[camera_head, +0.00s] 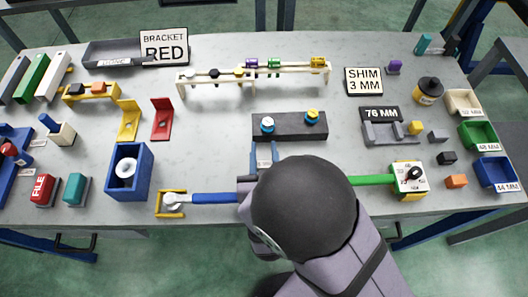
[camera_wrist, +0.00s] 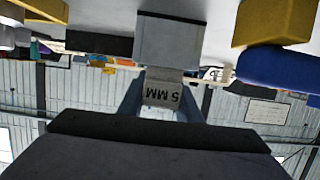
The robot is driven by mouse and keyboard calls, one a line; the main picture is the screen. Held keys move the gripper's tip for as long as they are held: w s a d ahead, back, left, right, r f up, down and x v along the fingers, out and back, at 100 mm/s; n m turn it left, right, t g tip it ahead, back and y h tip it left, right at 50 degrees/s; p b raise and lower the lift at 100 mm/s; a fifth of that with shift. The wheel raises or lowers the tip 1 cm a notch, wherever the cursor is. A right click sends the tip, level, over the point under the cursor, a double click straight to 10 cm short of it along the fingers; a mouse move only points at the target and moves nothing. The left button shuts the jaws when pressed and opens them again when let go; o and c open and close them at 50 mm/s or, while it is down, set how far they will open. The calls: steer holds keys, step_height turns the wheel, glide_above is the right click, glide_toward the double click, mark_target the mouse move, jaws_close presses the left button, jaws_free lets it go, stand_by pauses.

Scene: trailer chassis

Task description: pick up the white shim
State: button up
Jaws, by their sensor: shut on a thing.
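My gripper (camera_head: 263,155) is over the middle front of the table, with its pale blue fingers on both sides of a pale grey-white piece. In the wrist view my gripper (camera_wrist: 160,105) is shut on this pale shim (camera_wrist: 161,92), whose face reads 5 MM upside down. A larger grey block shape (camera_wrist: 185,40) shows just beyond it; I cannot tell whether it is part of the same piece. My arm hides the table's front middle. A sign reading SHIM 3 MM (camera_head: 364,81) stands at the right back.
A dark block with two knobs (camera_head: 290,126) lies just behind my gripper. A blue handle (camera_head: 213,198) is at left and a green rod (camera_head: 370,180) at right. A cream rail (camera_head: 220,82) with coloured pieces stands farther back. Bins (camera_head: 497,172) line the right edge.

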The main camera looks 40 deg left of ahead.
step_height(320, 180, up, 9)
stand_by(0.8)
steer(key=shift+s, duration=0.1)
